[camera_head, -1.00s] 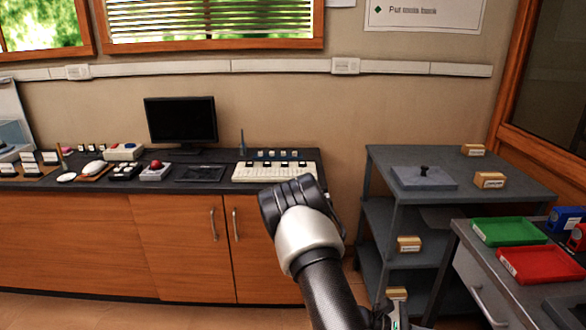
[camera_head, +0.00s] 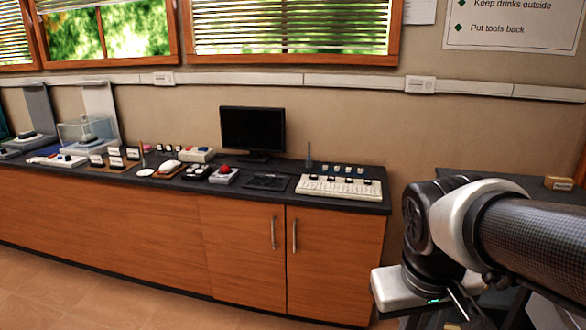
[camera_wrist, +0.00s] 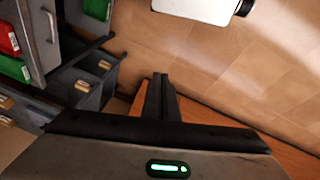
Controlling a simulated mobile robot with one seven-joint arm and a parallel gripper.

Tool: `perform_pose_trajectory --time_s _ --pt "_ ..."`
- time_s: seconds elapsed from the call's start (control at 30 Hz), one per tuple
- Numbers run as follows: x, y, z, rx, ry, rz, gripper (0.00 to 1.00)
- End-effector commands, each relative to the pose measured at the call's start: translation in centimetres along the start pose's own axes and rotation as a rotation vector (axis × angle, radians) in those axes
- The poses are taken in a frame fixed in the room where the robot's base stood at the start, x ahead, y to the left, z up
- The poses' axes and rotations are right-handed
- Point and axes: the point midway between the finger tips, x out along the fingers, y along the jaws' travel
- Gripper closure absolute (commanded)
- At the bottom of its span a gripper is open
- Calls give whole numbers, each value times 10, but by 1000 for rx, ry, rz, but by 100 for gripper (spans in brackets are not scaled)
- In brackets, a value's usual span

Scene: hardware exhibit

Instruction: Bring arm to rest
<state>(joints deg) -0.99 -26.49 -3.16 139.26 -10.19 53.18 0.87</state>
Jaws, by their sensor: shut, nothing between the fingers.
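My gripper (camera_wrist: 160,97) shows in the wrist view, with its dark fingers together and nothing between them. It points over the wooden floor (camera_wrist: 245,75) and touches no object there. In the head view my arm reaches in from the right edge and bends downward at the lower right. The fingertips cannot be made out clearly in that view.
The long wooden counter (camera_head: 150,235) carries a monitor (camera_head: 252,130), a white keyboard-like panel (camera_head: 338,187) and small devices. The wrist view shows a grey shelf unit (camera_wrist: 88,72) and red (camera_wrist: 8,38) and green (camera_wrist: 14,68) trays at left. Open floor lies before the counter.

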Motion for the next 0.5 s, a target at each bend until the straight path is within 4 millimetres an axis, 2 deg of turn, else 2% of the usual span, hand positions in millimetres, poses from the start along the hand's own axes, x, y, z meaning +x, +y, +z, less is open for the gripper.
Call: perform_pose_trajectory --time_s 0.1,0.33,0.4,0.5 --pt "-23 -15 1 30 102 -46 100" --pt "-56 -39 6 72 259 -121 100" --pt "-80 -35 -1 71 250 -121 100" --pt "-100 -32 -6 71 248 -120 100"
